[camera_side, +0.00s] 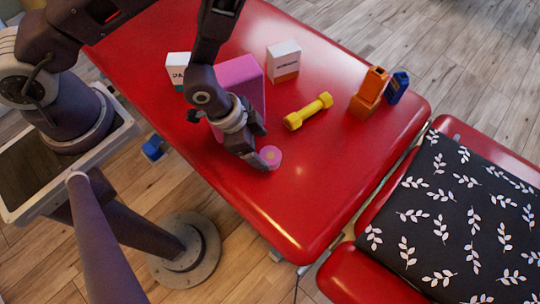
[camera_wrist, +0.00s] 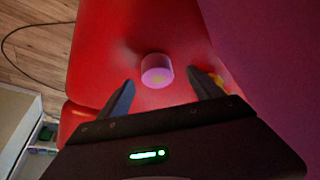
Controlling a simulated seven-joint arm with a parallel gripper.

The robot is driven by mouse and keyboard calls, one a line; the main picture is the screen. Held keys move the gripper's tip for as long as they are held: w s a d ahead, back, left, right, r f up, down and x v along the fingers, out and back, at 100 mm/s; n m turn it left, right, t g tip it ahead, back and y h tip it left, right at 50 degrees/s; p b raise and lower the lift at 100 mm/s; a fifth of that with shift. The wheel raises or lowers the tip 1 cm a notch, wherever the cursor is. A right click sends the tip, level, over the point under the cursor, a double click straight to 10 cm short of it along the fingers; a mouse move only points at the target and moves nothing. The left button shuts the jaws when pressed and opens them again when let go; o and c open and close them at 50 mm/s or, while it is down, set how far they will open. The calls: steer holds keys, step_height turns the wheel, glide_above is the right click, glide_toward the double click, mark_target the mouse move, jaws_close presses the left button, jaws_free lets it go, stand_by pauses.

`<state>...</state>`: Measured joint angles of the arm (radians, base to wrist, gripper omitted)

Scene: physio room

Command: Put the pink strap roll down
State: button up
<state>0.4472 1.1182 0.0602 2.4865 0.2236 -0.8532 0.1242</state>
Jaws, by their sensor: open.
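The pink strap roll (camera_side: 271,156) stands on the red padded table (camera_side: 330,190), near its front edge. In the wrist view the roll (camera_wrist: 157,71) sits upright on the red surface, beyond and between my two fingertips, with a gap on both sides. My gripper (camera_side: 258,150) is low over the table, right beside the roll. In the wrist view my gripper (camera_wrist: 166,86) has its fingers spread wide, with nothing held between them.
A pink block (camera_side: 240,80) stands close behind my gripper. The table's front right is clear. A patterned black cushion (camera_side: 450,220) lies at right.

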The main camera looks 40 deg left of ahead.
mark_target(270, 155)
steer(key=x, duration=0.4)
steer(key=shift+w+d+f, duration=0.1)
steer(key=shift+d+f, duration=0.05)
steer(key=shift+d, duration=0.35)
steer(key=shift+c, duration=0.3)
